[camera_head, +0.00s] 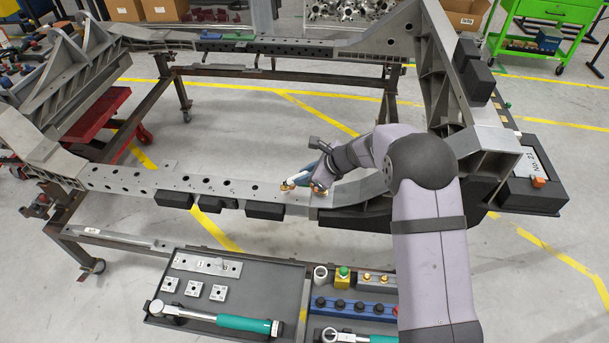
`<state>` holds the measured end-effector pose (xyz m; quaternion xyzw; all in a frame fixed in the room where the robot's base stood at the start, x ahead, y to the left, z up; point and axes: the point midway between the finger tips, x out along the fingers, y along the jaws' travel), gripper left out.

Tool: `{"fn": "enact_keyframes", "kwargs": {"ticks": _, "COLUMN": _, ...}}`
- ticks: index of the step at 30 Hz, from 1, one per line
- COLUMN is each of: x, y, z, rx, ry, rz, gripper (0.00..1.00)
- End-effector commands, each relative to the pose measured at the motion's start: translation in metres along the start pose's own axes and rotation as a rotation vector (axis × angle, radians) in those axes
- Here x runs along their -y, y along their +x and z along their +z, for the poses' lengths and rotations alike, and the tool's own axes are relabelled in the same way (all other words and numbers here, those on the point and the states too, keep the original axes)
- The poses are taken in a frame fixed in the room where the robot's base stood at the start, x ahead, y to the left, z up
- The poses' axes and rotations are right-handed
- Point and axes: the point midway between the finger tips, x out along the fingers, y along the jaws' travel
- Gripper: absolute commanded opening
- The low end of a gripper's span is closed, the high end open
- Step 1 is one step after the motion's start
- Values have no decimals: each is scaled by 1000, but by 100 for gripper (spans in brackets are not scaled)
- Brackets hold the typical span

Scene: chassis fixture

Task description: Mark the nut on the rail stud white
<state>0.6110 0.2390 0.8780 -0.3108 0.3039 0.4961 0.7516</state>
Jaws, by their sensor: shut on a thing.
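My gripper (318,182) is at the near rail (220,187) of the chassis, toward its right part. It is shut on a slim white pen-like thing, which I take to be the white marker (299,178). The marker is tilted, with its lower left end close to the rail top. Small brass-coloured parts (285,187) show at that end; I cannot tell which of them is the nut or stud. The nut's face and any white mark on it are too small to tell, and my gripper partly covers this spot.
A dark tray (262,275) in front of the rail holds plates and a teal-handled torque wrench (222,319). To its right are a blue socket rack (352,307) and a yellow block (343,281). Black blocks (265,211) line the rail's near side. Tall brackets stand at both ends.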

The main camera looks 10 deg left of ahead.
Motion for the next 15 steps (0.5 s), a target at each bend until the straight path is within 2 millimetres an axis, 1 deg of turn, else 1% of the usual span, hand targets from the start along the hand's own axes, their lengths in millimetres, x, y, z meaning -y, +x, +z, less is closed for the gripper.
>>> {"fn": "enact_keyframes", "kwargs": {"ticks": 2, "x": 0, "y": -2, "z": 1, "rx": -3, "ry": 1, "rz": 2, "gripper": 0}}
{"fn": "enact_keyframes", "kwargs": {"ticks": 15, "x": 6, "y": -27, "z": 22, "rx": 0, "ry": -1, "rz": 0, "gripper": 0}}
